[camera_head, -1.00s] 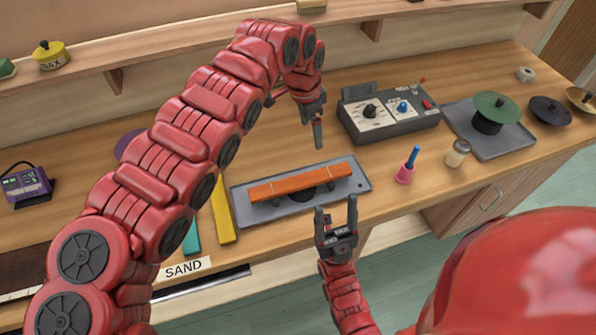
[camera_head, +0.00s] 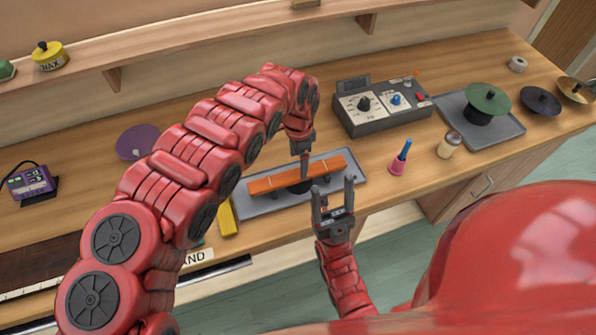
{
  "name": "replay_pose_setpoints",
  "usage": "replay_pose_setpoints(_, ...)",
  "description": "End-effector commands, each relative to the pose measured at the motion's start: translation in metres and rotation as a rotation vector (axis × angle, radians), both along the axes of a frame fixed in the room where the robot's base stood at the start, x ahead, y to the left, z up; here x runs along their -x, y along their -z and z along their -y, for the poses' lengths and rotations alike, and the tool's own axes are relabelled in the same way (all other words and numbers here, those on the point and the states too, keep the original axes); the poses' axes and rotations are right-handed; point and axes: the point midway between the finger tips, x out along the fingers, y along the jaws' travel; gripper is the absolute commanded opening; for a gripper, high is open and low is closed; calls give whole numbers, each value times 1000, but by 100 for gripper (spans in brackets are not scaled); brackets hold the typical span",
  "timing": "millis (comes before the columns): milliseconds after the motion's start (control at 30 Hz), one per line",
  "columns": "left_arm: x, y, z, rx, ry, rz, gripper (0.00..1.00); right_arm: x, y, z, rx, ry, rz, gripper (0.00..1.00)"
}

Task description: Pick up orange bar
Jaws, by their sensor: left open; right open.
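The orange bar (camera_head: 272,184) lies lengthwise across a dark round support on a grey tray (camera_head: 255,207). My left gripper (camera_head: 304,174) reaches down from above at the middle of the bar, with its fingers seen nearly edge-on. It is open, and I cannot tell whether its fingers straddle or touch the bar. Part of the bar's middle is hidden behind the finger. My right gripper (camera_head: 333,191) is open and empty, fingers pointing up, at the tray's front edge and in front of the bar.
A grey control box (camera_head: 385,117) stands behind the tray to the right. A pink holder with a blue handle (camera_head: 398,167) and a small jar (camera_head: 450,145) stand to the right.

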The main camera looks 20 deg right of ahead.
Motion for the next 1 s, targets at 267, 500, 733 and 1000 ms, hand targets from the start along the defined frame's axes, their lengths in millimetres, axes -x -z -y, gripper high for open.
replay_pose_setpoints(267, 0, 11, 1, 2, 1, 0, 90, 0, -13, 0, 0, 0, 0, 64)
replay_pose_setpoints(500, -1, 40, 2, 6, 0, 0, 90, 0, -26, 0, 0, 0, 0, 64)
replay_pose_setpoints(733, -2, 54, 0, 2, -1, 2, 90, 0, -28, 0, 0, 0, 0, 64)
replay_pose_setpoints(1000, -3, 55, 0, 1, -1, 2, 88, 0, -28, 0, 0, 0, 0, 64)
